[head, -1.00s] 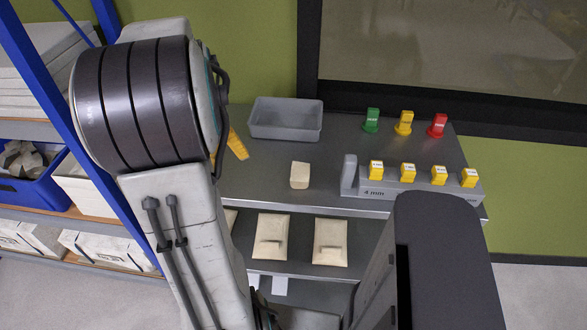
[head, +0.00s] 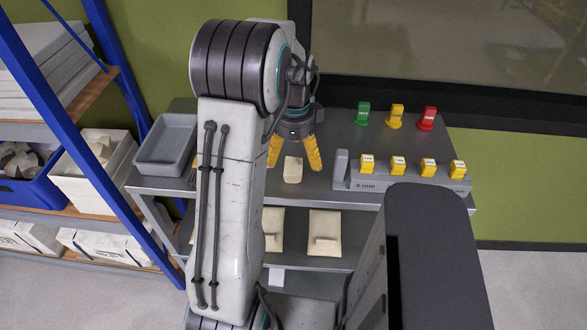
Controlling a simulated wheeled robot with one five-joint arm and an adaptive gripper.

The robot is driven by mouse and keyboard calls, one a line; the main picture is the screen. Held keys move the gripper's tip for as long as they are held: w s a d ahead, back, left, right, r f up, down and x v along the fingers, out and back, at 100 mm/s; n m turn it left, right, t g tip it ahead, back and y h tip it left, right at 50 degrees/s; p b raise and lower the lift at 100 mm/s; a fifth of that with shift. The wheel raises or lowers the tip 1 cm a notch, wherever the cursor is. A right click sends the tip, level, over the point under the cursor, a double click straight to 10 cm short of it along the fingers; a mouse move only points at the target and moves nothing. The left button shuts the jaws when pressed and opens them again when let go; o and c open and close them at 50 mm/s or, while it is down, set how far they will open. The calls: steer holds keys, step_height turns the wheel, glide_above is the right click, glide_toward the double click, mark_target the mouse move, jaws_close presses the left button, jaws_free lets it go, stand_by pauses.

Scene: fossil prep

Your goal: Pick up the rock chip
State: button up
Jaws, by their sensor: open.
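The rock chip appears to be the small beige block (head: 293,171) on the grey table top, left of the grey numbered rack. My gripper (head: 295,168) is open, with its orange fingers pointing down. In the head view one finger shows on each side of the block's upper part, with the block between them in the picture. I cannot tell the exact height or depth of the fingertips relative to the block. Nothing is held.
A grey rack (head: 362,184) with several yellow tags stands close on the right. Green (head: 362,114), yellow (head: 397,116) and red (head: 427,119) markers stand behind it. An empty grey tray (head: 150,160) is at the table's left end. Beige slabs (head: 325,228) lie on the lower shelf.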

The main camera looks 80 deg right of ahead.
mark_target(294, 166)
steer(key=shift+f, duration=2.15)
steer(key=c, duration=1.5)
steer(key=shift+c, duration=0.4)
steer(key=shift+r, duration=0.2)
